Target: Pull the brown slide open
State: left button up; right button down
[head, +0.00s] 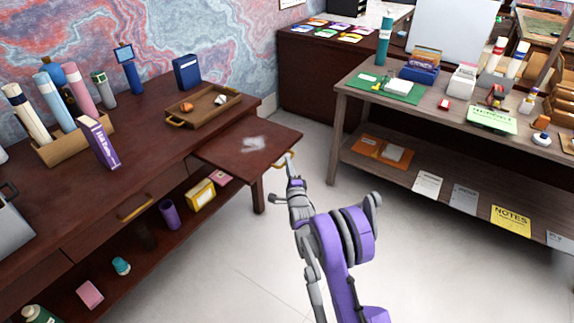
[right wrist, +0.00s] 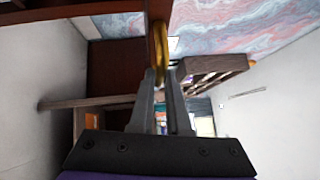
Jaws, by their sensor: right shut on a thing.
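The brown slide (head: 235,152) is a flat dark red-brown board that stands well out from the right end of the brown desk (head: 140,150). A pale glare lies on its top. My right gripper (head: 288,163) is at the slide's outer edge, shut on its gold handle (head: 283,159). In the right wrist view, the gold handle (right wrist: 160,42) sits between the tips of my two grey fingers (right wrist: 162,78). The slide's edge (right wrist: 157,12) shows just above it. My left gripper is in neither view.
A wooden tray (head: 205,112) with small items sits on the desk behind the slide. Another gold handle (head: 135,207) is on the desk front. A second table (head: 345,100) stands to the right, with open floor (head: 225,265) between.

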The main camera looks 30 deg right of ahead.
jog(key=shift+s, duration=0.2)
jog(key=c, duration=0.9)
grip_release()
jog(key=v, duration=1)
jog(key=shift+s+a+f, duration=0.1)
jog(key=shift+s, duration=0.3)
